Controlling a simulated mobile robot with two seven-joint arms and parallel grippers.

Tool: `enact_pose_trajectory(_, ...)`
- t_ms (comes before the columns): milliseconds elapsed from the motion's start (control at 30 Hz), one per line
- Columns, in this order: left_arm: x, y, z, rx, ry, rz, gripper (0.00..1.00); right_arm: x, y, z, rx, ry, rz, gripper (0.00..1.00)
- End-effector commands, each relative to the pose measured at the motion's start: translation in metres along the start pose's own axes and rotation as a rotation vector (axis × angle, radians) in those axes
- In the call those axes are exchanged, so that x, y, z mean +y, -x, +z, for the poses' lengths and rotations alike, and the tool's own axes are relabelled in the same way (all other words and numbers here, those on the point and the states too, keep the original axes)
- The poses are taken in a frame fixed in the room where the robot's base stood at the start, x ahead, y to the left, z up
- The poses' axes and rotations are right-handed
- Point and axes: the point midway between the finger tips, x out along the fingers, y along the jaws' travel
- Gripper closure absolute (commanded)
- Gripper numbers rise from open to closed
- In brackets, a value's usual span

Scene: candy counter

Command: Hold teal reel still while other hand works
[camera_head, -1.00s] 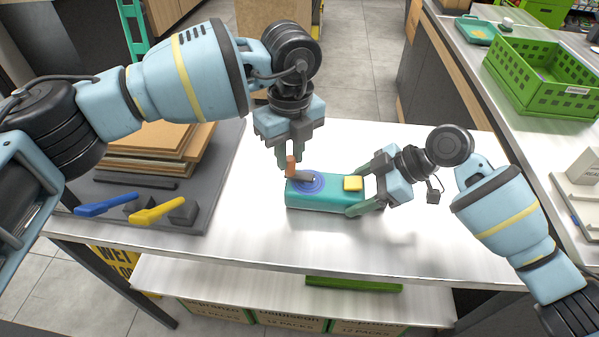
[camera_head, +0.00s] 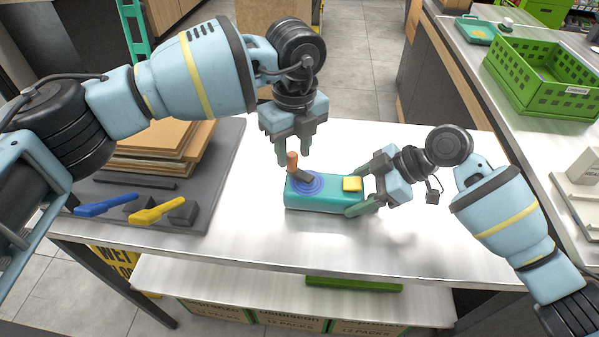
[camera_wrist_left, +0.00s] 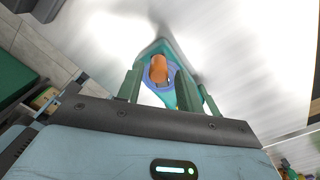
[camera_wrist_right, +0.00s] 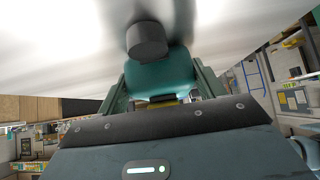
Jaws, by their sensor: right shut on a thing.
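The teal reel (camera_head: 335,198) lies on the steel counter, with a yellow patch (camera_head: 352,184) on its right part and blue rings on its left part. A dark crank arm with an orange knob (camera_head: 292,162) sits over the rings. My right gripper (camera_head: 362,192) is shut on the right end of the reel; the right wrist view shows the teal body (camera_wrist_right: 160,78) between its fingers. My left gripper (camera_head: 293,160) is open above the left end, its fingers apart on either side of the knob. The knob also shows between them in the left wrist view (camera_wrist_left: 158,68).
A grey mat (camera_head: 215,190) at left carries stacked brown boards (camera_head: 150,150) and blue (camera_head: 105,204) and yellow (camera_head: 157,209) handled tools. A green crate (camera_head: 545,75) stands on the right counter. The steel counter (camera_head: 260,235) in front of the reel is clear.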

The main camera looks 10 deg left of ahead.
Motion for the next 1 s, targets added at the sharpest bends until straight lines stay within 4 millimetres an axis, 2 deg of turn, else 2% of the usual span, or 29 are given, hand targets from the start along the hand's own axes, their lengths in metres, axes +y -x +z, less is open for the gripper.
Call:
enact_pose_trajectory(733,0.0,0.046,0.001,-0.001,0.002,0.0,0.64,0.001,0.001,0.001,-0.001,-0.002,0.002,0.54)
enact_pose_trajectory(1000,0.0,0.05,0.001,0.0,0.001,0.001,0.64,0.001,0.001,0.001,-0.001,-0.002,0.002,0.54)
